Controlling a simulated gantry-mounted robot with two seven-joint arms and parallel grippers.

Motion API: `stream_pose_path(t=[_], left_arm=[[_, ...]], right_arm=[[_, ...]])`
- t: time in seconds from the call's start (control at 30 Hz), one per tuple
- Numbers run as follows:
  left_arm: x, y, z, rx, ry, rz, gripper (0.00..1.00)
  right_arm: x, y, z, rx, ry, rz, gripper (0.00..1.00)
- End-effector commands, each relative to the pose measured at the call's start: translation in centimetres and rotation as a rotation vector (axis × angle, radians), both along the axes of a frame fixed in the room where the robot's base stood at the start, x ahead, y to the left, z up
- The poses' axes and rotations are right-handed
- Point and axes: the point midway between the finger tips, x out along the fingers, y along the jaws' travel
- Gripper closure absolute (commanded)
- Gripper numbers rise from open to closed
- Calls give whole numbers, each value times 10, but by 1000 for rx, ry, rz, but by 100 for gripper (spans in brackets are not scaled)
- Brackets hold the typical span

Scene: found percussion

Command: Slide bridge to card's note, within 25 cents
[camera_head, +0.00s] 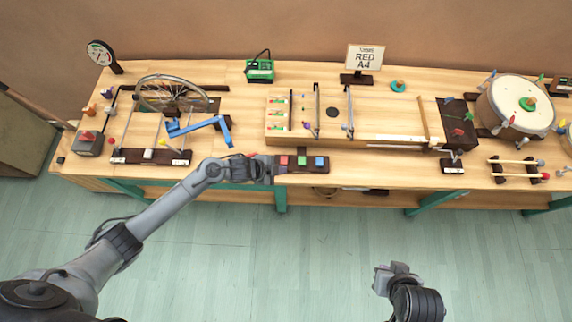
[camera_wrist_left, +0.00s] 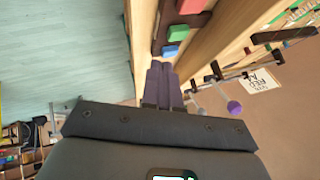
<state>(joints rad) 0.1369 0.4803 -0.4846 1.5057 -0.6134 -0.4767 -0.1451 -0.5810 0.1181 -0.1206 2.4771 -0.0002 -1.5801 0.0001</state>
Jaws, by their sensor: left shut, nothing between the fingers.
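The card (camera_head: 365,58) stands at the back of the bench and reads "RED A4" under a smaller line; it also shows in the wrist view (camera_wrist_left: 260,80). The wooden string box (camera_head: 385,125) lies in front of it, with upright bars across it like bridges, one on the left (camera_head: 317,108) and one on the right (camera_head: 350,110). Which one is the red string's bridge I cannot tell. My left gripper (camera_head: 275,165) is shut and empty at the bench's front edge, beside the dark strip with red, green and blue blocks (camera_head: 302,163). My right gripper (camera_head: 390,275) hangs over the floor, its fingers unclear.
A blue lever (camera_head: 203,125) and a spoked wheel (camera_head: 170,90) stand left of the box. A green device (camera_head: 260,70) sits behind. A drum (camera_head: 518,105) and wooden sticks (camera_head: 518,170) are on the right. The floor in front of the bench is clear.

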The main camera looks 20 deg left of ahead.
Motion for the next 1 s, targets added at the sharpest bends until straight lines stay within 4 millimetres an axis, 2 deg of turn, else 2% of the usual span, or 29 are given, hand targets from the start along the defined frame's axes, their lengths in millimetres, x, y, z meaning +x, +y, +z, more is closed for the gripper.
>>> stream_pose_path(t=[0.03, 0.1, 0.3, 0.57, 1.0], left_arm=[[17, 7, -3, 17, -26, -1, 100], [34, 14, 5, 33, -58, -2, 100], [64, 21, 25, 47, -118, -1, 100], [72, 21, 33, 47, -135, 0, 100], [72, 21, 28, 46, -135, 1, 100]], right_arm=[[0, 0, -13, 0, -1, 0, 100], [0, 0, -19, 0, -1, 0, 100], [0, 0, -28, 0, -3, 0, 100], [1, 0, -29, -1, -4, 1, 100], [1, -1, -34, -3, -5, 2, 100]])
